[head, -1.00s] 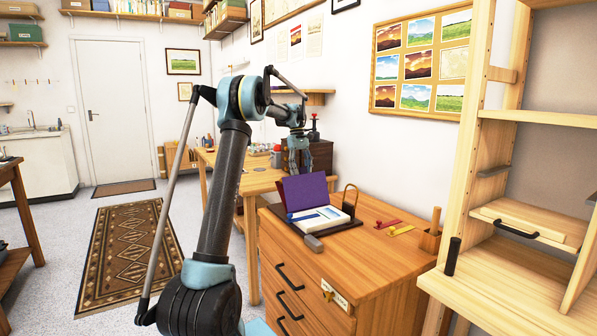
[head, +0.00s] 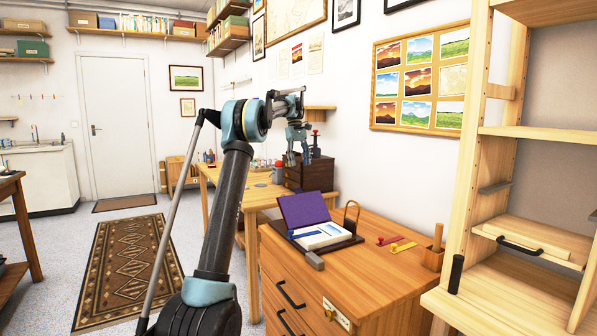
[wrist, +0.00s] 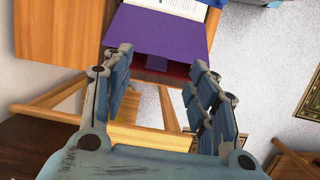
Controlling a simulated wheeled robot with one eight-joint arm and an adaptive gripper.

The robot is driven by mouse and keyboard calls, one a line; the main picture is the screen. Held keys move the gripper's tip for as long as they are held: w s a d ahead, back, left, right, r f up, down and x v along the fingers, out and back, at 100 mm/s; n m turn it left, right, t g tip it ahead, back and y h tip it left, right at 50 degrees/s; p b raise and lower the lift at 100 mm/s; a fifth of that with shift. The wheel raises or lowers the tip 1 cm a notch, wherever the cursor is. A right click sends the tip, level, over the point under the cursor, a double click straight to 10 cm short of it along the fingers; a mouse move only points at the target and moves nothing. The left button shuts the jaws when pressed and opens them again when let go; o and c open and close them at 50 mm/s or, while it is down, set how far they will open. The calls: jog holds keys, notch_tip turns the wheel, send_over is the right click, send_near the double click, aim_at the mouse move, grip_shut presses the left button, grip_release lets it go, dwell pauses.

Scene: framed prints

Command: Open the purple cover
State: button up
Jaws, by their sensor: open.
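The purple cover (head: 303,209) stands raised and tilted back behind a white, page-like block (head: 320,235) on the wooden drawer cabinet. In the wrist view the cover (wrist: 155,35) shows as a flat purple panel with a small tab at its near edge, and the white page (wrist: 180,7) lies beyond it. My gripper (head: 297,162) is above and behind the cover, apart from it in the head view. In the wrist view my gripper (wrist: 160,72) has its fingers spread, with nothing held between them. The cover's hinge is not clear.
The drawer cabinet (head: 385,285) also bears a grey block (head: 314,261), red and yellow pieces (head: 398,245) and a wooden holder (head: 433,258). A wooden table (head: 215,175) and a dark box (head: 308,174) are behind. Tall shelving (head: 530,135) stands at right.

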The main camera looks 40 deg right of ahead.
jog(key=shift+w+r, duration=0.1)
jog(key=shift+r, duration=0.3)
